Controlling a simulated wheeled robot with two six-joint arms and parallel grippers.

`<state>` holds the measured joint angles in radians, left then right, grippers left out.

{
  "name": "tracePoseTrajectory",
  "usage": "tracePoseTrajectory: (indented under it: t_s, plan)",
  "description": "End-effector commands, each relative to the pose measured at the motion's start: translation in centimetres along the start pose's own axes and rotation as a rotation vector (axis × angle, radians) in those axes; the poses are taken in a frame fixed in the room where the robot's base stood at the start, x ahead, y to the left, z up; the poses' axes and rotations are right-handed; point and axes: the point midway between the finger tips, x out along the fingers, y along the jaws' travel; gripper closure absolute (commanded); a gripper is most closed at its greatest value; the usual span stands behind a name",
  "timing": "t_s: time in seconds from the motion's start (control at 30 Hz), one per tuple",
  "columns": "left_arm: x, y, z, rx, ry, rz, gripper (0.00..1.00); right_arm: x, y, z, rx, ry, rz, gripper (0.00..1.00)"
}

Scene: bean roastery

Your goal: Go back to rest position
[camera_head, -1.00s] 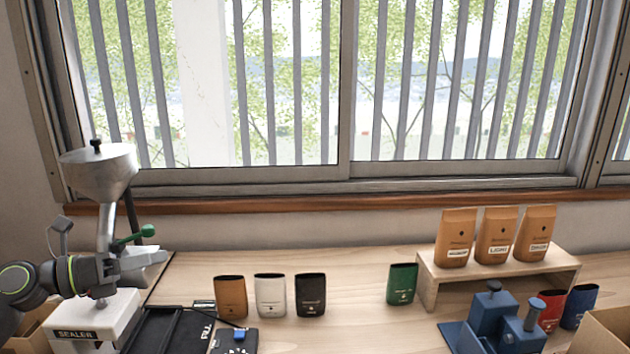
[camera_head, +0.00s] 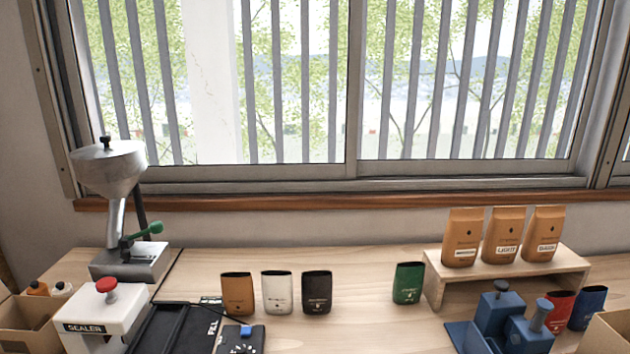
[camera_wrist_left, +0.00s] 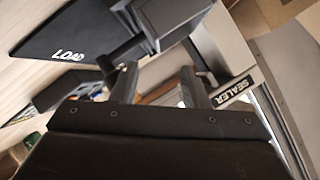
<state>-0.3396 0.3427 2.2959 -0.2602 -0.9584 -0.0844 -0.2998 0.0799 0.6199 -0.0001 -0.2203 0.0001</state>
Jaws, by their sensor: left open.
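My left gripper (camera_wrist_left: 160,85) shows only in the left wrist view. Its two dark fingers are apart, and I see nothing held between them. The sealer (camera_wrist_left: 238,88) lies beyond the fingertips to the right, and a black pad marked LOAD (camera_wrist_left: 75,38) is at the upper left. No part of either arm shows in the head view. My right gripper is in neither view.
The sealer (camera_head: 98,315), a grinder (camera_head: 112,170) and a cardboard box (camera_head: 30,322) stand at the left. Several open pouches, including a green one (camera_head: 408,283), stand mid-bench. A wooden riser (camera_head: 508,268) bears three orange bags; a blue fixture (camera_head: 500,318) stands before it.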

Motion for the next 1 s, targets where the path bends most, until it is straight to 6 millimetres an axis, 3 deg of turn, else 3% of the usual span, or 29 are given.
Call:
tracePoseTrajectory:
  t_s: [0.03,0.2,0.5,0.77,1.0]
  plan:
    - [-1.4,1.6,2.2,-0.063,-0.097,0.052,0.59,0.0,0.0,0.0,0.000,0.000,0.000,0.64]
    - [-6.0,5.8,7.4,-0.212,-0.361,0.197,0.59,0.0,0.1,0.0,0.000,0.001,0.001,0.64]
    - [-14.0,11.1,12.0,-0.368,-0.695,0.391,0.59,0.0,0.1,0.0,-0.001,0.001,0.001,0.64]
    - [-9.2,14.2,15.7,-0.355,-0.710,0.394,0.59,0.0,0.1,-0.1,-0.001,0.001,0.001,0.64]
    - [-5.2,18.6,21.3,-0.351,-0.744,0.409,0.59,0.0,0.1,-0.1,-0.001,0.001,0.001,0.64]
